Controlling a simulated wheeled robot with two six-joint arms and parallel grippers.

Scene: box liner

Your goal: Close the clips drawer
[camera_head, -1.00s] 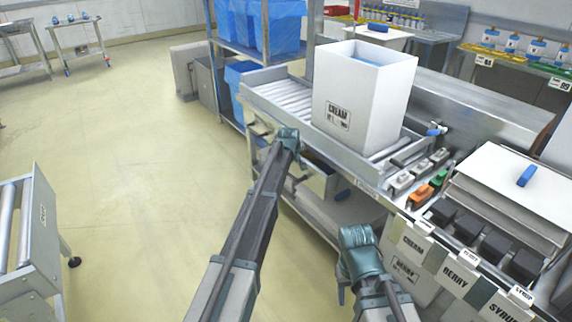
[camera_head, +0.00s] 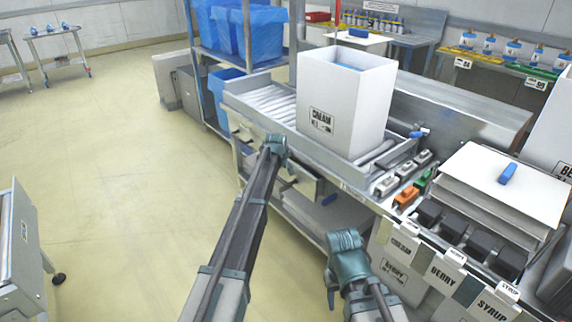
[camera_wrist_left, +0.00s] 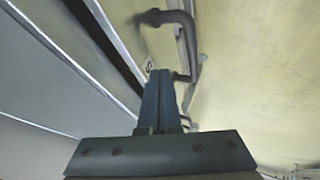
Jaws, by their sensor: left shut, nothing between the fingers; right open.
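The drawer (camera_head: 303,184) is under the roller conveyor, on the bench's front side. Its pale front is partly hidden by my left arm. In the left wrist view, the drawer front (camera_wrist_left: 160,42) carries a dark bar handle (camera_wrist_left: 188,45) and a small label, only partly readable. A dark gap runs along the front's left side; how far the drawer stands out is unclear. My left gripper (camera_head: 273,145) is shut and empty, its fingertips (camera_wrist_left: 160,80) close to the front beside the handle; contact cannot be told. My right gripper (camera_head: 345,245) is open, apart from the bench front.
A white CREAM box (camera_head: 340,110) stands on the conveyor. Labelled bins (camera_head: 440,275) hang at the bench front on the right. A blue item (camera_head: 329,199) lies on the lower shelf (camera_head: 310,222). A roller cart (camera_head: 15,255) is at far left. The floor between is clear.

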